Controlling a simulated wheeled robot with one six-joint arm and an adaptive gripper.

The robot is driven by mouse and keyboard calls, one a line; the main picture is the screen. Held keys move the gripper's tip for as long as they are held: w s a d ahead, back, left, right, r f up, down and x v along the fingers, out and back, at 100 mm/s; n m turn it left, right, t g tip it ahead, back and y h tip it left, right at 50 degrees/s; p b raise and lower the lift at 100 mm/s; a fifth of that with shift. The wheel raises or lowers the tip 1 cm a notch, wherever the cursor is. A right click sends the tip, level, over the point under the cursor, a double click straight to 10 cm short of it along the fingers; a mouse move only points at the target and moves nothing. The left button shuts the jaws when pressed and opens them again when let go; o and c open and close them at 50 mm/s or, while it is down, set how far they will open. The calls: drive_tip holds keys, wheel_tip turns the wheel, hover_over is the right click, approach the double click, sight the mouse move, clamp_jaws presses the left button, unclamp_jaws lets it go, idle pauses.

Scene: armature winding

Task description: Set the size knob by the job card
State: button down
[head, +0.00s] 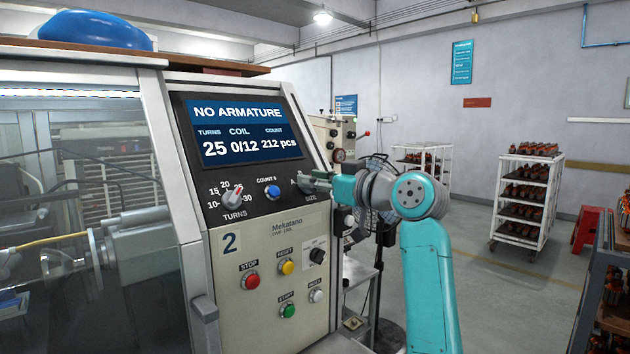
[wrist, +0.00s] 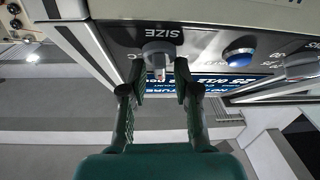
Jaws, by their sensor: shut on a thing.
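The size knob (wrist: 158,50) is a grey knob under the word SIZE, seen upside down in the wrist view. My gripper (wrist: 157,80) has its two dark fingers around it. In the head view my gripper (head: 318,182) is at the panel's right end and hides most of the knob. A letter A shows left of it; the knob's setting cannot be read. The winder's screen (head: 238,130) reads NO ARMATURE, turns 25, coil 0/12, count 212 pcs. I cannot make out a job card.
The turns knob (head: 233,196) and blue count button (head: 272,192) are on the same panel. Stop (head: 251,282), reset (head: 286,267) and start (head: 288,311) buttons sit below. White racks (head: 528,205) with armatures stand on the floor at right. A teal notice (head: 461,62) hangs behind.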

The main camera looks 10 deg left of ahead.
drive_tip(key=n+g, duration=0.2)
drive_tip(key=n, duration=0.1)
drive_tip(key=n+g+y, duration=0.1)
drive_tip(key=n+g, duration=0.1)
drive_tip(key=n, duration=0.2)
drive_tip(key=n+g, duration=0.2)
drive_tip(key=n, duration=0.1)
drive_tip(key=n+g, duration=0.1)
drive_tip(key=n, duration=0.2)
drive_tip(key=shift+g+h, duration=0.4)
drive_tip(key=shift+f+n, duration=0.1)
drive_tip(key=shift+n, duration=0.3)
drive_tip(key=c, duration=1.2)
unclamp_jaws()
drive_tip(key=shift+d, duration=0.15)
drive_tip(key=v, duration=1.1)
drive_tip(key=shift+d+r, duration=0.25)
drive_tip(key=shift+d, duration=0.1)
